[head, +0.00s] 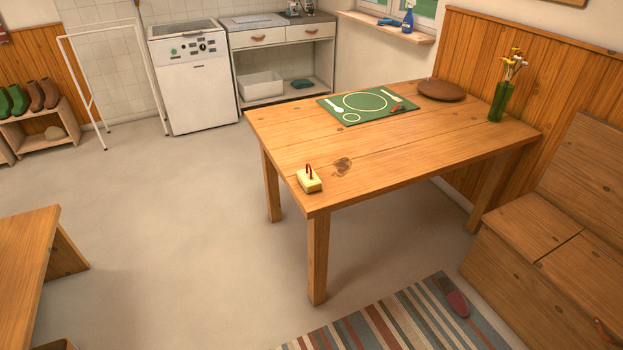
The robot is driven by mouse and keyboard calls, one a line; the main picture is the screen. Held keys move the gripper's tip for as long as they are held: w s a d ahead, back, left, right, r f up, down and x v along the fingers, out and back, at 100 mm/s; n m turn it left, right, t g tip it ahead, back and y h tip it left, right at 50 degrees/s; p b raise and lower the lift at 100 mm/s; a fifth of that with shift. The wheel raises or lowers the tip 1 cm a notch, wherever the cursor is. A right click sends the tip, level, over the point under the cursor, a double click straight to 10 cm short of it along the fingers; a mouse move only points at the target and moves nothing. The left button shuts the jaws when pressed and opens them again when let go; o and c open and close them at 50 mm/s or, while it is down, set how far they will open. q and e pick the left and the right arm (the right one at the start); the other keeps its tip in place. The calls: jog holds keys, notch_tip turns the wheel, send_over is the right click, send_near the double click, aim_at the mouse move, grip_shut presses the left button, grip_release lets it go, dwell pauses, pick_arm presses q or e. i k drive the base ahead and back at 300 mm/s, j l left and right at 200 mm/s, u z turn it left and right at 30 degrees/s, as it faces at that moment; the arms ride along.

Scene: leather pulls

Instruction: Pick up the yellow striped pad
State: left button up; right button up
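A small pale-yellow block-shaped pad (310,185) with a reddish-brown loop standing up from its top lies on the wooden table (400,151), close to its front left corner. It is the only yellow pad-like thing I see. Stripes on it are too small to make out. Neither of my grippers is in the head view.
A green placemat (345,108) with printed outlines, a round brown board (442,90) and a green vase of flowers (497,101) are at the table's far side. A wooden bench (530,228) stands right. The floor (190,230) left of the table is clear.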

aim_at(310, 182)
jog(key=i+z, duration=0.35)
jog(key=i, duration=1.15)
jog(key=j, duration=0.1)
